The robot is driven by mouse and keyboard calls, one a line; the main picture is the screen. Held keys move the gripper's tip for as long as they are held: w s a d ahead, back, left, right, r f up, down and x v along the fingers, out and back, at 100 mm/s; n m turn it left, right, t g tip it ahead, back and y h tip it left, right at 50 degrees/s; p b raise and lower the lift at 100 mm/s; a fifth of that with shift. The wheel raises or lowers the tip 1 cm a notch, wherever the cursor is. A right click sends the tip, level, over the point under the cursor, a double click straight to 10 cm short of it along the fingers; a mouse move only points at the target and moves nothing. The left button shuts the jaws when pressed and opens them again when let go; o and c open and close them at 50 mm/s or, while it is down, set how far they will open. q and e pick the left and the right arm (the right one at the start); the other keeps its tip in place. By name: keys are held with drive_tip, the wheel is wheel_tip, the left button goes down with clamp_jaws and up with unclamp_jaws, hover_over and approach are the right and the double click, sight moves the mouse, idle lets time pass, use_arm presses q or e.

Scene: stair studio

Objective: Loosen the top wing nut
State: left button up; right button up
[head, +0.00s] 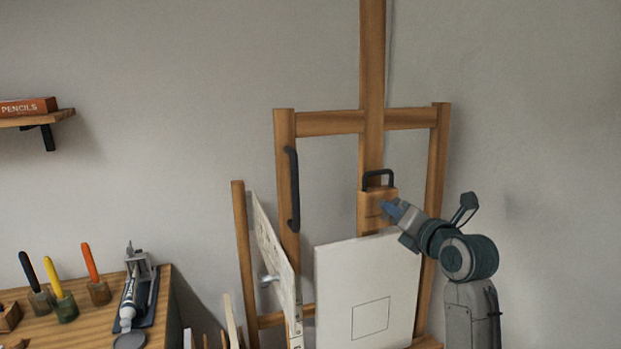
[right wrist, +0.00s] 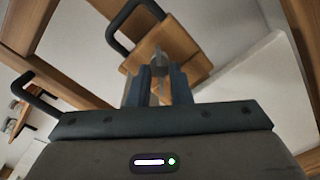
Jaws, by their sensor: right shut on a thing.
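The wooden easel (head: 370,60) stands against the wall, with a sliding wooden block (head: 368,212) on its centre mast. A black handle (head: 378,174) sits on top of the block. My right gripper (head: 388,208) is at the front of this block, coming from the right. In the right wrist view my gripper (right wrist: 158,85) is shut on the grey metal top wing nut (right wrist: 159,60), in front of the wooden block (right wrist: 185,50). In the head view the nut is hidden by the fingers. My left gripper is not in view.
A white canvas (head: 340,275) with a drawn square stands on the easel below the block. Another panel (head: 275,250) leans at its left. A wooden table (head: 95,320) with several handled tools is at lower left. A shelf (head: 45,118) holds a pencil box.

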drive_tip(key=shift+f+n+b, duration=0.15)
drive_tip(key=shift+n+b, duration=0.15)
drive_tip(key=shift+n, duration=0.2)
drive_tip(key=o, duration=0.6)
drive_tip(key=shift+c, duration=0.2)
drive_tip(key=shift+s, duration=0.1)
drive_tip(key=p+v, duration=0.1)
drive_tip(key=v, duration=0.5)
